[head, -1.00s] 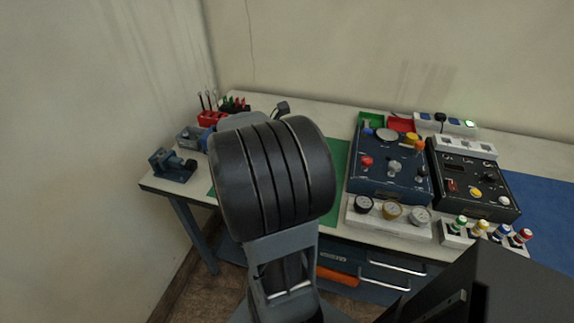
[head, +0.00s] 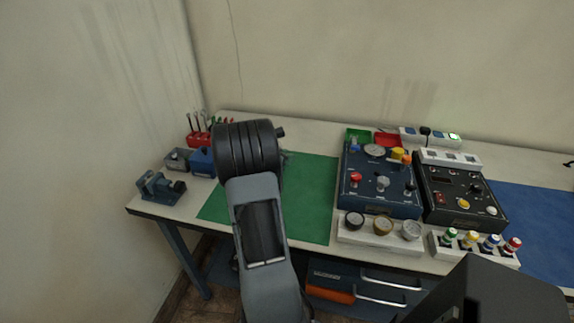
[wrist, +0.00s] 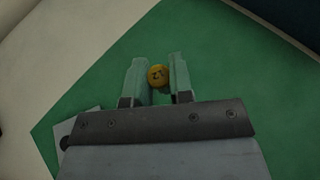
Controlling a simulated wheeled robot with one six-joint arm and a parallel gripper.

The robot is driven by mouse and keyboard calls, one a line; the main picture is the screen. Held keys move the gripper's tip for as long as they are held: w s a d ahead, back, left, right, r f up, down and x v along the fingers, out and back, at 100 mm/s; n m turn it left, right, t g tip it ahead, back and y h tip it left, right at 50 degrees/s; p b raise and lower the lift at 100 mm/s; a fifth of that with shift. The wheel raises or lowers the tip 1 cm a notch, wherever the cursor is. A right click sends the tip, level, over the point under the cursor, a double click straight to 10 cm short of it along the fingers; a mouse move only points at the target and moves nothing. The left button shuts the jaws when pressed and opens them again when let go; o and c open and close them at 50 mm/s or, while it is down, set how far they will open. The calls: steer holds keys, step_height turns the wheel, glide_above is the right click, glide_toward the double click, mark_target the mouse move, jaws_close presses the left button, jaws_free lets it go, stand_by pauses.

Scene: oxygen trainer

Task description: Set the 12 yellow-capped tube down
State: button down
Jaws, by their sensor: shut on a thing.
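The yellow-capped tube (wrist: 158,75) shows in the wrist view as a round yellow cap with dark marks, seen end-on between the two fingers. My gripper (wrist: 157,79) is shut on it, over the green mat (wrist: 85,120). The tube's body below the cap is hidden, and I cannot tell whether its lower end touches the mat. In the head view my arm covers the gripper and this tube. The green mat (head: 310,200) lies on the left half of the bench there.
A rack (head: 470,252) with several coloured-cap tubes stands at the front right. A blue control box (head: 375,190) and a black one (head: 455,200) stand right of the mat. A small vise (head: 160,188) and a red tool holder (head: 197,138) are at left. The mat's right part looks clear.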

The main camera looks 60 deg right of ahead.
steer(key=shift+w+d+f, duration=0.1)
steer(key=shift+d+f, duration=0.15)
steer(key=shift+f, duration=1.6)
steer(key=shift+f, duration=0.15)
steer(key=c, duration=1)
jaws_free()
